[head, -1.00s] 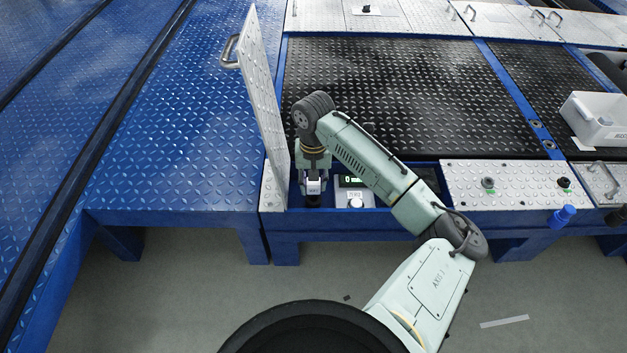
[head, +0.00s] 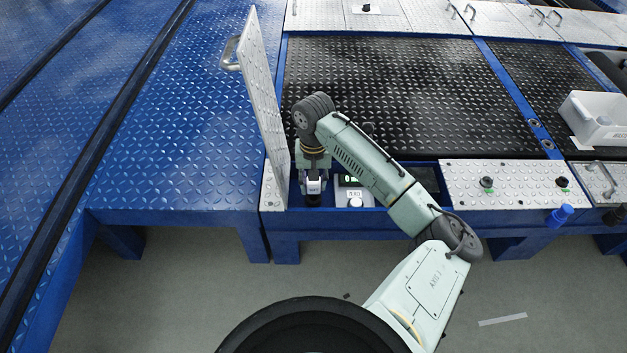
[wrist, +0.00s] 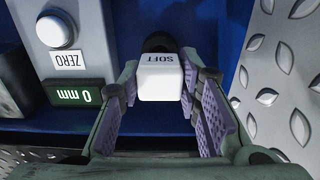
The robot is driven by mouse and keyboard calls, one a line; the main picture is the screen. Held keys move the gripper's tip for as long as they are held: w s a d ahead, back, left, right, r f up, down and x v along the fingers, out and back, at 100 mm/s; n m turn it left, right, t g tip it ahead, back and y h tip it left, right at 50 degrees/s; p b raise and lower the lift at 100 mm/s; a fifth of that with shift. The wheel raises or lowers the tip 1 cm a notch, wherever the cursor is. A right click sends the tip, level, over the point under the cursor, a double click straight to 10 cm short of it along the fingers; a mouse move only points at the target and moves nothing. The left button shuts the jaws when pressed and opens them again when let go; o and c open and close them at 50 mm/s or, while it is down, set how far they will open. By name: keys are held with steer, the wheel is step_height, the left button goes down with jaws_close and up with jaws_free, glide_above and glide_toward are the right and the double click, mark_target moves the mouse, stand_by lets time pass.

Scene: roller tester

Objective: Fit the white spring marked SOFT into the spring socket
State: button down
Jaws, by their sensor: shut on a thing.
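The white spring marked SOFT (wrist: 161,80) is between the fingers of my gripper (wrist: 160,88), in the middle of the wrist view. Its label reads upside down there. My gripper is shut on it and points down into the blue recess beside the raised lid. In the head view my gripper (head: 314,186) and a bit of white between its fingers show just left of the display box. A dark round part (wrist: 160,42), likely the spring socket, shows just beyond the white piece. Whether the spring touches or sits in it cannot be told.
A grey box with a ZERO button (wrist: 54,30) and a display reading 0 mm (wrist: 78,95) stands close beside my gripper. The raised tread-plate lid (head: 262,105) stands close on the other side. A white bin (head: 597,118) is at far right.

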steer(key=shift+f, duration=0.35)
steer(key=shift+f+b, duration=0.3)
steer(key=shift+f, duration=0.95)
steer(key=c, duration=1.1)
jaws_free()
step_height(320, 180, up, 11)
steer(key=shift+f, duration=0.1)
steer(key=shift+r, duration=0.6)
